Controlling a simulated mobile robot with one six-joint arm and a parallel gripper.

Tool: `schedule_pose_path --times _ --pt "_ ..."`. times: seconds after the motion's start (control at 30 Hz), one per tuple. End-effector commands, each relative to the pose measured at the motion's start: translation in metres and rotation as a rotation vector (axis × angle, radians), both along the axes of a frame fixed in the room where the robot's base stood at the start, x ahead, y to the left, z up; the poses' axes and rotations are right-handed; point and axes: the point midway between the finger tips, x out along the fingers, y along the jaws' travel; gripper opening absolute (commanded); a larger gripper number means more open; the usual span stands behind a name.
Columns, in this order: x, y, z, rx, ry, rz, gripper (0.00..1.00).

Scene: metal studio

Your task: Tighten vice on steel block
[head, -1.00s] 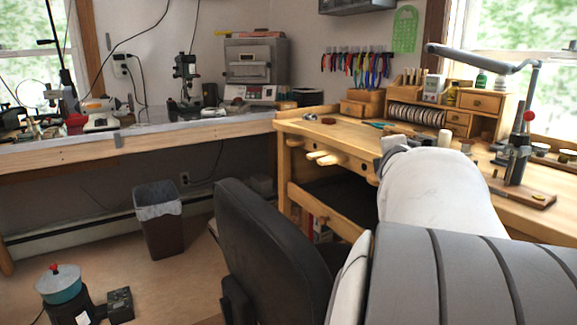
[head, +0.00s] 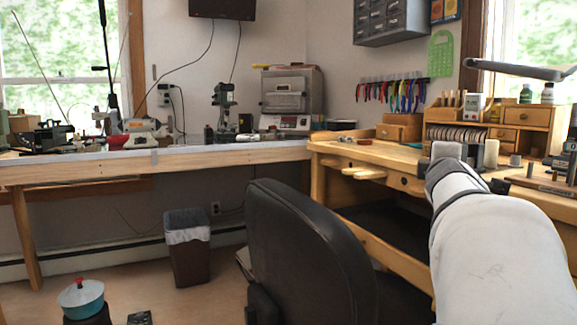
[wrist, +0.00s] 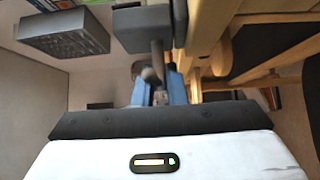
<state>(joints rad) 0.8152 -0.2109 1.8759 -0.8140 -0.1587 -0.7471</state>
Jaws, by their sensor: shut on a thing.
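In the wrist view my gripper (wrist: 159,92) has its two blue fingers closed around a short metal piece, which looks like the vice handle (wrist: 153,75). A metal rod runs from it up to a grey body, apparently the vice (wrist: 143,22), at the edge of the wooden bench. In the head view a grey blocky part, likely the vice (head: 446,150), shows just beyond the end of my arm. My fingers are hidden there behind the arm. I cannot make out the steel block in either view.
The wooden workbench (head: 372,150) carries a small organiser (head: 513,138) at the back. A black chair (head: 310,250) stands close in front of the bench.

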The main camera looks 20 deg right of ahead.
Motion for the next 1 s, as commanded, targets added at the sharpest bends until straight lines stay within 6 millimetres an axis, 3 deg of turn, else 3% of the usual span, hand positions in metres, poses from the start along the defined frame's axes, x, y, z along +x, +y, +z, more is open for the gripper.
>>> schedule_pose_path --times 0.37,0.4,0.63,1.0 --pt "0.0005 -0.0002 -0.0047 0.006 0.005 -0.001 0.00" --pt "0.0005 -0.0002 -0.0047 0.005 0.005 -0.001 0.15" --pt "0.0003 -0.0002 -0.0025 0.003 0.002 -0.001 0.33" --pt "-0.0082 0.0065 0.0010 0.001 -0.001 -0.001 0.33"
